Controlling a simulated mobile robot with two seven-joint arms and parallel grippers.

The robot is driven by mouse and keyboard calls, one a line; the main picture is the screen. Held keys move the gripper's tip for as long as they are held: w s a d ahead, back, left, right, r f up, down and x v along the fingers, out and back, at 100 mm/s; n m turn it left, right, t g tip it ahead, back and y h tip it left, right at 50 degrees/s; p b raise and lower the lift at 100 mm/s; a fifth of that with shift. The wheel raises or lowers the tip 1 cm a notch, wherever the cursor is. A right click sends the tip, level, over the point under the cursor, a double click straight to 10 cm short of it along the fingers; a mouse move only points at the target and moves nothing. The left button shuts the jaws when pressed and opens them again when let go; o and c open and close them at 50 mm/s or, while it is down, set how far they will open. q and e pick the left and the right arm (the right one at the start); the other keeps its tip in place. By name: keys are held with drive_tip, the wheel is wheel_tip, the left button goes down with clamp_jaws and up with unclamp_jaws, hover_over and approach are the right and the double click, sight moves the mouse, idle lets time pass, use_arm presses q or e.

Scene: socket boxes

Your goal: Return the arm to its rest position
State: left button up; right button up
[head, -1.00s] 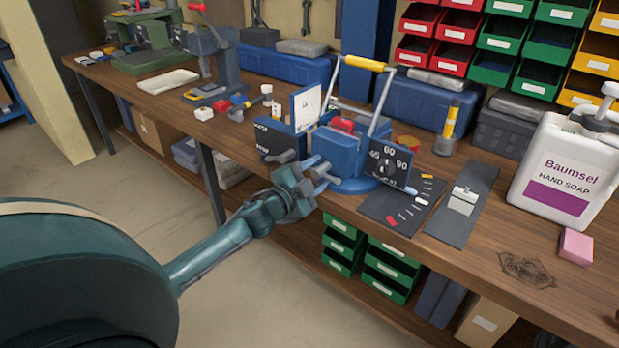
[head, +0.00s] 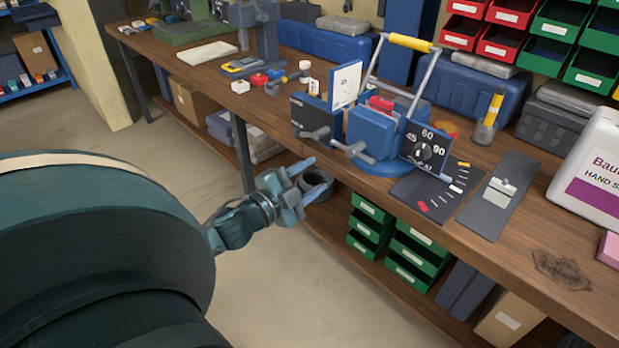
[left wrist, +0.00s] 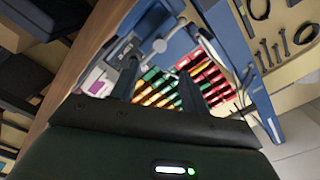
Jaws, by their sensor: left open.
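My left arm comes in from the left of the head view. Its gripper (head: 305,180) is open and empty, in front of the bench edge and apart from the blue machine. In the left wrist view the two fingers (left wrist: 158,82) stand apart with nothing between them. The blue machine (head: 378,132) with a yellow-gripped handle stands on the bench, beyond and to the right of the gripper. Its black dial panel (head: 424,148) faces me. My right gripper is not in view.
The wooden workbench (head: 520,215) runs across the view. Green drawers (head: 412,258) sit on its lower shelf. A white soap canister (head: 595,165) stands at the right. A white tray (head: 207,53) lies at the far left. The floor in front of the bench is clear.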

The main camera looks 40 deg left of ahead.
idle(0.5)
use_arm(q)
drive_tip(key=s+d+f+n+g+h+p, duration=0.1)
drive_tip(key=s+d+f+n+g+p, duration=0.2)
drive_tip(key=s+d, duration=0.4)
drive_tip(key=s+d+f+n+g+h+p, duration=0.1)
drive_tip(key=s+d+f+n+g+p, duration=0.3)
drive_tip(key=d, duration=1.1)
drive_tip(key=s+f+n, duration=0.2)
drive_tip(key=s+f, duration=0.1)
drive_tip(key=f, duration=0.1)
drive_tip(key=shift+s+d, duration=0.15)
drive_tip(key=shift+d, duration=0.15)
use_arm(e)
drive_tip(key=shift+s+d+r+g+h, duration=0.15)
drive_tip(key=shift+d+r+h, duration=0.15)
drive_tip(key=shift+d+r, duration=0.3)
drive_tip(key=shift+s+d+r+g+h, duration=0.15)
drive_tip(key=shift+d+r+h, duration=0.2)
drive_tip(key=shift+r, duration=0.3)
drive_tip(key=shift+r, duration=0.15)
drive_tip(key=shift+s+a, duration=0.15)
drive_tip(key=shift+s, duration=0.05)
